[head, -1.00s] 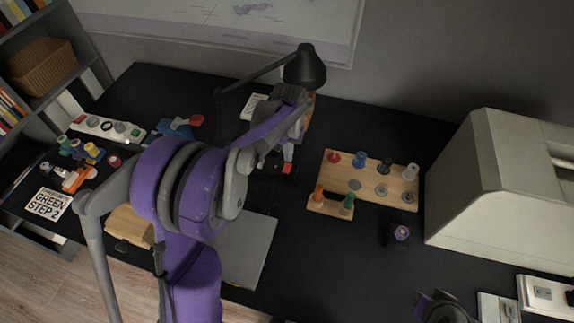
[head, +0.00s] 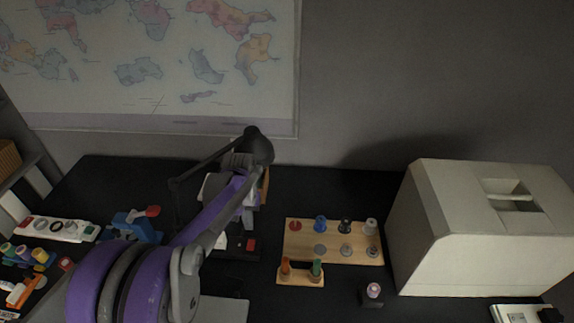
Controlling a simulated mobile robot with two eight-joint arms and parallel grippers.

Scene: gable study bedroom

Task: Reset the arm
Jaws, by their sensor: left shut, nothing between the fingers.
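My purple and grey left arm enters from the lower left of the head view and reaches across the desk. My left gripper (head: 247,219) is at its far end, below the black lamp head, pointing down at the desk. It is shut and empty. Its fingertips are small and partly lost against the dark desk, near a black item with a red part (head: 250,244). My right gripper is not in view.
A wooden peg board (head: 300,254) with several coloured pegs and a smaller peg block (head: 302,281) stand right of the gripper. A black desk lamp (head: 257,147) is close behind it. A large beige machine (head: 440,245) fills the right. A power strip (head: 62,229) lies left.

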